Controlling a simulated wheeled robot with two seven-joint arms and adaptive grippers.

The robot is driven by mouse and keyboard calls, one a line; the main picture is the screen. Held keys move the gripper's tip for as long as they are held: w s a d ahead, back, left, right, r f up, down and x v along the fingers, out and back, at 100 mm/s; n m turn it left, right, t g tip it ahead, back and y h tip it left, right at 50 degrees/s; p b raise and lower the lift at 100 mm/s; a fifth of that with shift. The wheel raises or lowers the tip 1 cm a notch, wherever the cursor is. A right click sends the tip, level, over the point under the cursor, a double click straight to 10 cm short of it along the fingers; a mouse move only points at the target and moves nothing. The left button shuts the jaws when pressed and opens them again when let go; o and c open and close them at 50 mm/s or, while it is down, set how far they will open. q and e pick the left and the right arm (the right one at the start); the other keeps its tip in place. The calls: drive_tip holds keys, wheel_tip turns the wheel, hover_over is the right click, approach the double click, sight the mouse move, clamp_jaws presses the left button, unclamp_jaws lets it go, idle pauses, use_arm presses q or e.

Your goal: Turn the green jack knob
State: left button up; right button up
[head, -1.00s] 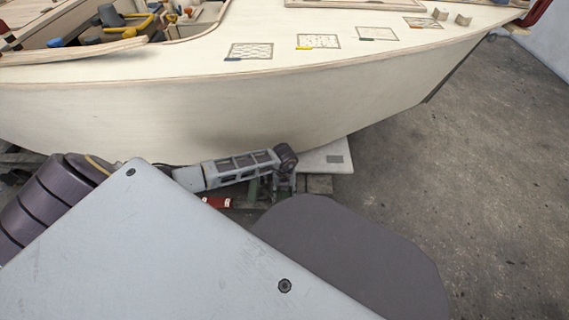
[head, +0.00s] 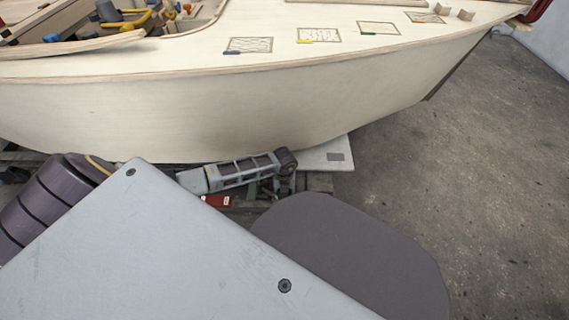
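A small green part (head: 253,190), which looks like the jack, shows low under the hull behind my body; its knob cannot be made out. My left arm reaches in from the left, and its dark wrist end (head: 287,160) is close above and right of the green part. My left gripper (head: 276,187) points down there, small and partly hidden, so its opening and any contact cannot be told. My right gripper is not in view.
The pale plywood hull (head: 230,115) hangs just above my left arm. A red item (head: 215,201) lies left of the green part. A white board (head: 325,156) lies under the hull to the right. The grey floor (head: 470,170) at right is clear.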

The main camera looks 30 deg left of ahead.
use_arm(q)
drive_tip(key=c, duration=0.3)
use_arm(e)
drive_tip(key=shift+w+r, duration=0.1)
use_arm(q)
drive_tip(key=shift+m, duration=0.5)
drive_tip(key=shift+c, duration=0.2)
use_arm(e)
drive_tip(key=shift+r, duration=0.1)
use_arm(q)
drive_tip(key=m+p, duration=0.2)
drive_tip(key=m, duration=0.1)
drive_tip(key=shift+a+r, duration=0.1)
drive_tip(key=m+p, duration=0.1)
drive_tip(key=m, duration=0.3)
drive_tip(key=m+p, duration=0.1)
drive_tip(key=m, duration=0.2)
drive_tip(key=shift+m, duration=0.4)
drive_tip(key=m, duration=0.3)
drive_tip(key=shift+a, duration=0.1)
drive_tip(key=shift+m, duration=1.5)
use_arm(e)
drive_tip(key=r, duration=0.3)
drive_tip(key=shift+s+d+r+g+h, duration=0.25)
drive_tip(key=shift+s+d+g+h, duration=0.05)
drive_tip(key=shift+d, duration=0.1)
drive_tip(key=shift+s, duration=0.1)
